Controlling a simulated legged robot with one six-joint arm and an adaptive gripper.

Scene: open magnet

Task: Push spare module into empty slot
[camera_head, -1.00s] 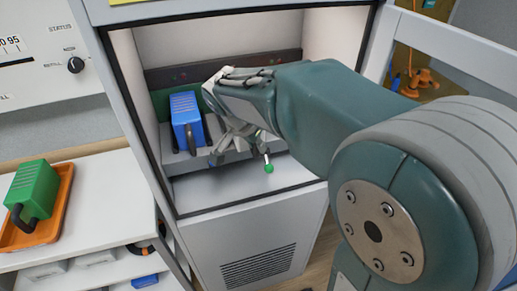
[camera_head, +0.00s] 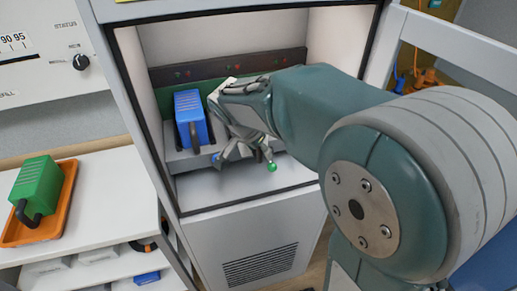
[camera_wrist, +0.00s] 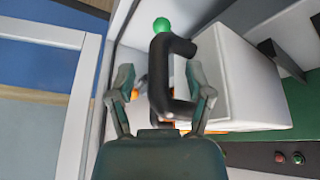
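A white module with a black C-shaped handle (camera_wrist: 180,45) fills the middle of the wrist view; its white body (camera_wrist: 235,75) lies to the right of the handle. My gripper (camera_wrist: 163,88) has its fingers apart, one on each side of the handle, with a gap on the left side; contact on the right is unclear. In the head view my gripper (camera_head: 240,145) is inside the cabinet and hides most of this module. A blue module (camera_head: 190,112) sits in the cabinet rack, left of my gripper. A green module (camera_head: 37,185) with a black handle rests on an orange tray (camera_head: 66,190). The empty slot cannot be made out.
A green-tipped lever (camera_head: 271,167) stands close to my fingers; its green knob shows in the wrist view (camera_wrist: 162,25). The cabinet's side walls (camera_head: 335,50) enclose the workspace. A white shelf unit (camera_head: 110,200) stands at left. Indicator lights (camera_wrist: 290,157) line the rack back.

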